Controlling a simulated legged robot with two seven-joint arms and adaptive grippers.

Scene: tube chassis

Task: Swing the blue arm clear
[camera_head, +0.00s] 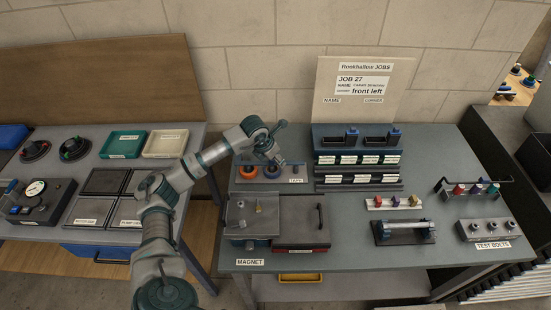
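No part is plainly a blue arm. On the dark blue rack (330,140) at the back of the right bench are two small dark pieces, each with a blue upright: a left one (352,134) and a right one (393,135). I cannot tell whether either swings. My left gripper (281,143) is to the left of this rack, above the back left of the bench by the orange and dark rolls. Its fingers look spread, with nothing between them. My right gripper is not in view.
The magnet station (250,215) and a red-and-black box with a handle (300,235) stand at the front left. A tube on a stand (405,232), test bolts block (486,230) and hook rack (475,188) are to the right. The bench front centre is clear.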

